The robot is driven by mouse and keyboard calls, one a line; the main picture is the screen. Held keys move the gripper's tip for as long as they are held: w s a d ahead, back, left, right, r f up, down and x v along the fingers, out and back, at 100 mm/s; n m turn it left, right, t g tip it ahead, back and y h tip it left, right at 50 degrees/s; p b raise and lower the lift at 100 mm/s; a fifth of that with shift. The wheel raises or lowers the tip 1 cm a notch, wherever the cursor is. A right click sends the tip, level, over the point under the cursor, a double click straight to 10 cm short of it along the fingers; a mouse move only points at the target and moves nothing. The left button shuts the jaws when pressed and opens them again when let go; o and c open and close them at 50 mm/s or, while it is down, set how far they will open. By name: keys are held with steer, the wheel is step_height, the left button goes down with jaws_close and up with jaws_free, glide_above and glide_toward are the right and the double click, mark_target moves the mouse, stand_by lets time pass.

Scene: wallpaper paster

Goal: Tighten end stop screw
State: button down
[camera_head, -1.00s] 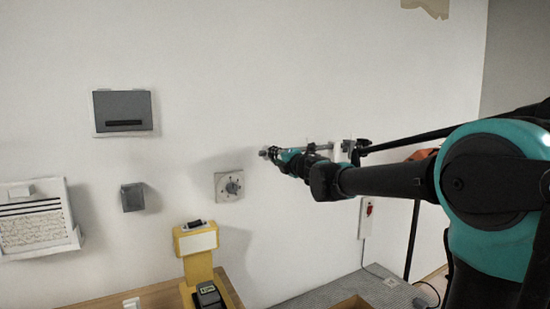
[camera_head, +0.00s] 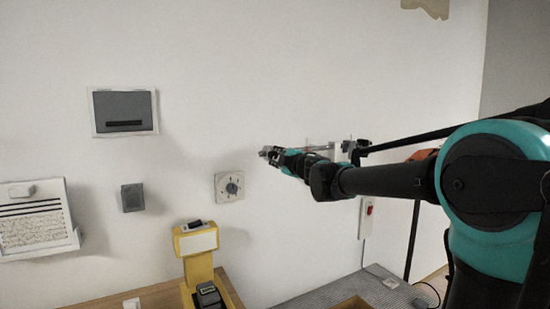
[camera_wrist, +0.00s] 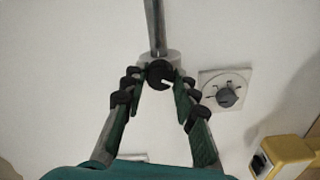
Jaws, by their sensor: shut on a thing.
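A thin metal rod (camera_wrist: 153,22) sticks out along the white wall, with a light grey end stop collar (camera_wrist: 173,57) on it. A black end stop screw (camera_wrist: 159,75) with a round, notched head sits at the collar. My gripper (camera_wrist: 160,82) has its two jointed fingers on either side of the screw head and is shut on it. In the head view my gripper (camera_head: 277,156) is at the left end of the rod, and its fingers hide most of the screw and collar.
A grey dial on a square plate (camera_head: 230,186) is on the wall, left of and below my gripper. A yellow stand (camera_head: 197,256) is lower down. A grey wall box (camera_head: 124,111) and a red switch on a white plate (camera_head: 367,217) are farther off.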

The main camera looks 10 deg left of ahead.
stand_by(0.3)
steer(key=c, duration=1.2)
jaws_free()
steer(key=shift+s+d, duration=0.1)
steer(key=v, duration=1.1)
steer(key=shift+s+d, duration=0.25)
steer(key=shift+s, duration=0.05)
